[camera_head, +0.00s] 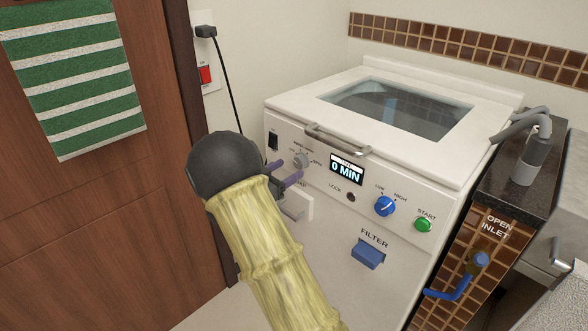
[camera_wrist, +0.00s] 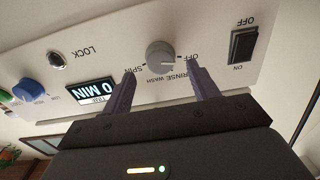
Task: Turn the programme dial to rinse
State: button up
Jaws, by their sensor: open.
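The programme dial (camera_head: 301,160) is a round grey knob on the white washing machine's front panel, at the left. In the wrist view the dial (camera_wrist: 161,55) appears upside down, with OFF at its right, RINSE and WASH below, and SPIN at its left. A pale mark on the knob points right, towards OFF. My gripper (camera_wrist: 160,76) is open and empty, its two purple fingers spread to either side of the dial. The tips look apart from the knob; their depth is hard to judge. In the head view my gripper (camera_head: 283,173) is just below left of the dial.
A black on/off switch (camera_wrist: 242,44) is close to one finger. The display (camera_head: 346,168) reads 0 MIN. A lock (camera_head: 350,197), blue knob (camera_head: 385,206), green start button (camera_head: 423,224) and blue filter handle (camera_head: 368,253) are to the right. A lid handle (camera_head: 338,138) juts out above.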

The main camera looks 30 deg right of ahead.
aim_at(297, 164)
jog(key=shift+x, duration=1.85)
jog(key=shift+c, duration=0.2)
jog(key=c, duration=1)
jog(key=shift+o, duration=0.2)
jog(key=shift+m+b, duration=0.35)
jog(key=shift+m, duration=0.05)
jog(key=m+b, duration=0.2)
jog(key=m, duration=0.3)
jog(key=shift+f, duration=0.15)
jog(key=m+b, duration=0.2)
jog(key=m, duration=0.2)
jog(key=shift+a+b, duration=0.1)
jog(key=shift+b, duration=0.3)
